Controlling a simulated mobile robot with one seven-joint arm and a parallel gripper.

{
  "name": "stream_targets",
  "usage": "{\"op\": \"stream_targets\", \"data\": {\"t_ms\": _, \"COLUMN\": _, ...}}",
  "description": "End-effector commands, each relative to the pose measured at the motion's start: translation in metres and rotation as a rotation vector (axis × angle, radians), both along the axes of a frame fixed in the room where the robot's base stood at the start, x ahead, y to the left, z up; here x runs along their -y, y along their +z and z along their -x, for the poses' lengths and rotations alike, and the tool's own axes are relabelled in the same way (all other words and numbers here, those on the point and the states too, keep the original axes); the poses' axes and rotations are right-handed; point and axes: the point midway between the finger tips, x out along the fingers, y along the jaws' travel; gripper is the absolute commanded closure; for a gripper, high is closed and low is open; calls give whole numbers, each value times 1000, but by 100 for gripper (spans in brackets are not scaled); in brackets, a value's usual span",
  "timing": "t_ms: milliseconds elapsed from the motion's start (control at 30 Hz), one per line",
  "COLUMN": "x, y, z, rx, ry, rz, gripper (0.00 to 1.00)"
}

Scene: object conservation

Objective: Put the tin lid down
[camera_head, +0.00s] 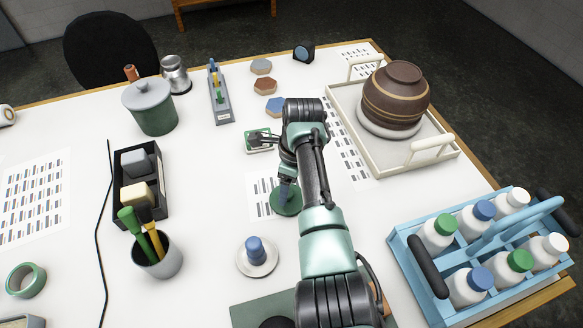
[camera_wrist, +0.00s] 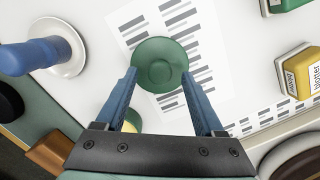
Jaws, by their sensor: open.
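A round dark green lid (camera_head: 287,203) lies flat on or just over a printed white sheet on the table. In the wrist view the lid (camera_wrist: 159,65) appears between my fingertips, with a raised round centre. My gripper (camera_wrist: 159,75) is open, its two blue fingers at the left and right edges of the lid. I cannot tell whether they touch it. In the head view my gripper (camera_head: 287,190) is over the lid, and my arm hides part of the area to its right.
A blue-handled stamp on a white saucer (camera_head: 272,267) stands nearby at the front left. A blue bottle carrier (camera_head: 412,262) is at the right, and a cream tray (camera_head: 441,158) with a brown bowl is behind it. A grey-green canister (camera_head: 152,113) stands at the back left.

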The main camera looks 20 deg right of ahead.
Motion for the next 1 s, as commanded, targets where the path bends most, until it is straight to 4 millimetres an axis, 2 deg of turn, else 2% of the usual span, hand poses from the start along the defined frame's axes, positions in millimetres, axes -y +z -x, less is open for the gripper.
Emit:
{"op": "stream_targets", "data": {"t_ms": 300, "x": 7, "y": 66, "z": 3, "rx": 6, "ry": -2, "rz": 2, "gripper": 30}}
{"op": "stream_targets", "data": {"t_ms": 500, "x": 10, "y": 96, "z": 6, "rx": 3, "ry": -1, "rz": 1, "gripper": 30}}
{"op": "stream_targets", "data": {"t_ms": 633, "x": 11, "y": 105, "z": 7, "rx": 2, "ry": -1, "rz": 0, "gripper": 30}}
{"op": "stream_targets", "data": {"t_ms": 867, "x": 11, "y": 107, "z": 8, "rx": 1, "ry": -1, "rz": 1, "gripper": 30}}
{"op": "stream_targets", "data": {"t_ms": 1000, "x": 7, "y": 114, "z": -4, "rx": 71, "ry": 60, "rz": 23, "gripper": 30}}
